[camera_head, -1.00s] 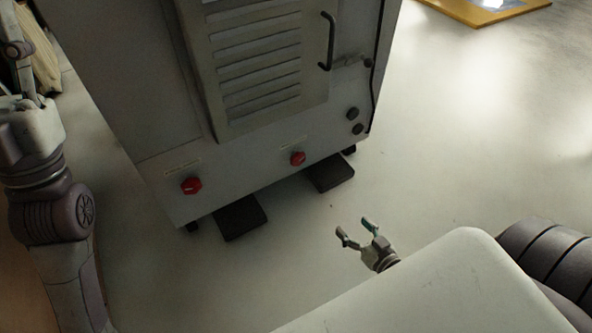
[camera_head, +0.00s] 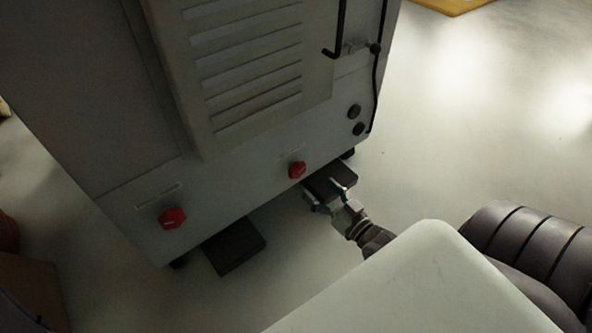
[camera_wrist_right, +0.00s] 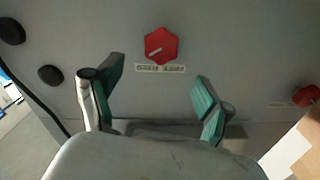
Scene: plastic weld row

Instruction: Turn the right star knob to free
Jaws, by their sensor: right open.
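The right star knob (camera_head: 297,170) is red and sits low on the front of the grey cabinet (camera_head: 115,130), under a small label. It also shows in the right wrist view (camera_wrist_right: 161,46), with a pale pointer line lying at a slant across it. My right gripper (camera_head: 323,192) is in front of the cabinet, just below and right of this knob, apart from it. In the wrist view my right gripper (camera_wrist_right: 160,77) is open and empty, and the knob lies beyond the gap between its fingertips. My left gripper is out of view.
A second red star knob (camera_head: 172,218) is at the cabinet's lower left. Two black buttons (camera_head: 355,118) are to the right. Dark pedals (camera_head: 235,247) lie on the floor below. A black handle (camera_head: 340,35) sticks out above. The floor at right is clear.

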